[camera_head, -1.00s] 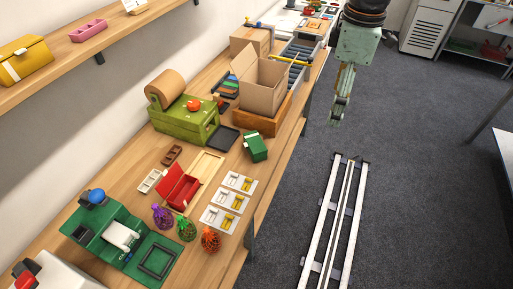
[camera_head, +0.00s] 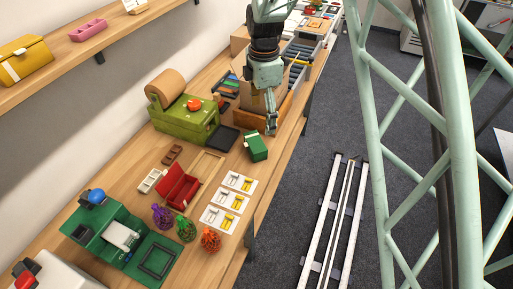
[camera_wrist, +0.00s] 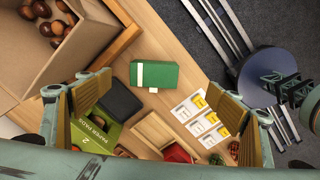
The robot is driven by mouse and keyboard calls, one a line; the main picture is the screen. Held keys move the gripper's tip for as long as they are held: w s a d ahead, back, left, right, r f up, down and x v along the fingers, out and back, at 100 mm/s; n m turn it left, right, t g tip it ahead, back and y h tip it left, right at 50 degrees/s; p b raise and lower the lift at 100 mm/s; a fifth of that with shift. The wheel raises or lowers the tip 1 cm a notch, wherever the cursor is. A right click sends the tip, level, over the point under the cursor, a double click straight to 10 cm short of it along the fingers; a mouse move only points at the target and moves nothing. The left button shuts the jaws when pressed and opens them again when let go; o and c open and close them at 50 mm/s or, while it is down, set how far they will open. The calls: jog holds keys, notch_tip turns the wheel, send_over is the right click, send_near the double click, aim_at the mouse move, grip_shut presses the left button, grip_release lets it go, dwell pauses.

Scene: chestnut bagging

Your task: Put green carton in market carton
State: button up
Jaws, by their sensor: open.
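The green carton (camera_head: 257,148) is a small closed box with a white band, lying on the wooden bench beside a dark pad. It also shows in the wrist view (camera_wrist: 160,75), apart from my fingers. The market carton (camera_head: 257,97) is an open cardboard box in an orange-brown wooden tray, partly hidden behind my arm. In the wrist view its open inside (camera_wrist: 62,72) shows at the upper left with several chestnuts in it. My gripper (camera_head: 271,128) is open and empty, above the bench just behind the green carton. Its two spread fingers also show in the wrist view (camera_wrist: 168,108).
A green machine (camera_head: 185,120) with a brown roll and red button stands left of the green carton. A red open box (camera_head: 180,187), white cards (camera_head: 229,201) and several net bags (camera_head: 187,229) lie nearer. The bench's right edge is close to the carton.

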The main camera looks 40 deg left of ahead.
aim_at(255, 141)
jog(key=shift+s+a+f+n, duration=0.25)
jog(key=shift+a+f, duration=0.25)
jog(key=shift+a, duration=0.15)
jog(key=shift+s+a+f+n, duration=0.2)
jog(key=shift+a+f, duration=0.25)
jog(key=shift+a, duration=0.15)
jog(key=shift+f+b, duration=0.35)
jog(key=shift+f, duration=4)
jog(key=shift+f, duration=2.6)
jog(key=shift+c, duration=0.4)
jog(key=c, duration=1.1)
